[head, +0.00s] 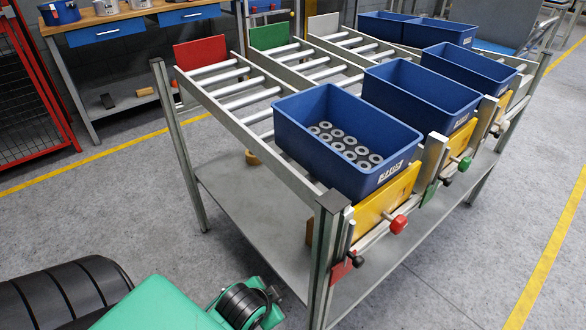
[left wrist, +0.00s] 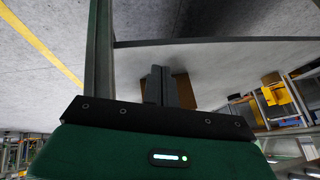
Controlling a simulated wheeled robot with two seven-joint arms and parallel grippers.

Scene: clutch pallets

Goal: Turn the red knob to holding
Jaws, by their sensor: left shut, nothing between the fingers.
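The red knob (head: 398,224) sits on a short shaft at the front rail of the nearest lane, before a yellow panel (head: 372,212). A red plate (head: 341,270) with a black knob (head: 357,261) is on the same rail, to its left. The marking that reads holding cannot be made out. My left gripper (left wrist: 168,84) shows in the left wrist view with its fingers together and empty, apart from the knob. In the head view only green and black parts of an arm show at the bottom left. My right gripper is not in view.
A blue bin (head: 300,142) with several grey rings stands behind the yellow panel; more blue bins follow on the right. A green knob (head: 464,163) marks the neighbouring lane. The rack's corner post (head: 323,255) stands between my arm and the knob. Floor left of the rack is clear.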

